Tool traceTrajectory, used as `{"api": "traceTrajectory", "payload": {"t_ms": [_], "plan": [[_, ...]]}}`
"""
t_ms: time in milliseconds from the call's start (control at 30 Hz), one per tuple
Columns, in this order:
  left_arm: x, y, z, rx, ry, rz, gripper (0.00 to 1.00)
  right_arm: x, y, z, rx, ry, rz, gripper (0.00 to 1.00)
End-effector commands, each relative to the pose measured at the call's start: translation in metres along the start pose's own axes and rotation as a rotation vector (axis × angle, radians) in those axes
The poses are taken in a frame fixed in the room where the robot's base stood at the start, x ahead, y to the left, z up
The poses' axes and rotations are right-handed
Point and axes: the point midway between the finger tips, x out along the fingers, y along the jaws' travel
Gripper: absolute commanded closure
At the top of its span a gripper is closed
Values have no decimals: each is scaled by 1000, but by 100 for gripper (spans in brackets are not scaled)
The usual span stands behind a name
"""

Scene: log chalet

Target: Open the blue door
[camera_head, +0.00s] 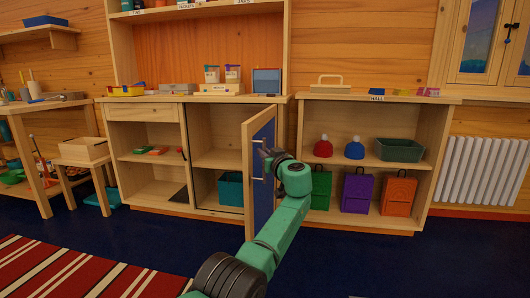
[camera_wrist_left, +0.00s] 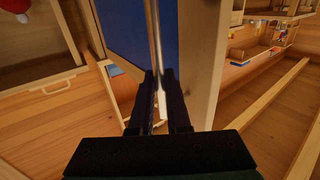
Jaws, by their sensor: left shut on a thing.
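The blue door (camera_head: 263,205) is a blue panel in a pale wood frame on the middle cabinet. It stands swung well out from the cabinet, its near edge toward me, and the compartment to its left is exposed. In the left wrist view the blue panel (camera_wrist_left: 122,32) and its frame (camera_wrist_left: 206,55) fill the middle. My left gripper (camera_head: 262,162) is at the door's outer face. In the wrist view its fingers (camera_wrist_left: 157,98) are shut on the upright metal door handle (camera_wrist_left: 155,45). My right gripper is in neither view.
The opened compartment holds a teal bin (camera_head: 231,188) below a shelf. To the right, a shelf unit (camera_head: 436,165) holds hats, a green basket (camera_head: 399,149) and coloured cases. A striped rug (camera_head: 85,272) lies at front left; blue floor (camera_head: 150,240) is clear before the cabinet.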

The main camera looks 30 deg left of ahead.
Motion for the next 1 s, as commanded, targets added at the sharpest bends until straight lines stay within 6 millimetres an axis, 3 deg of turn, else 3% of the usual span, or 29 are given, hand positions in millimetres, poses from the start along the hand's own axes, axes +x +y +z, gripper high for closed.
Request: {"api": "traceTrajectory", "payload": {"t_ms": [333, 400, 433, 767, 1000], "plan": [[0, 0, -2, -3, 3, 3, 100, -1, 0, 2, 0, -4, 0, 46], [0, 0, -2, -3, 3, 3, 66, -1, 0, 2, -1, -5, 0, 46], [0, 0, -2, -3, 3, 3, 55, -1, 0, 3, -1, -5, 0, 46], [0, 0, -1, -2, 1, 2, 55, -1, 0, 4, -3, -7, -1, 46], [-16, 2, -1, -2, 4, 4, 55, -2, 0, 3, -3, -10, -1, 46]]}}
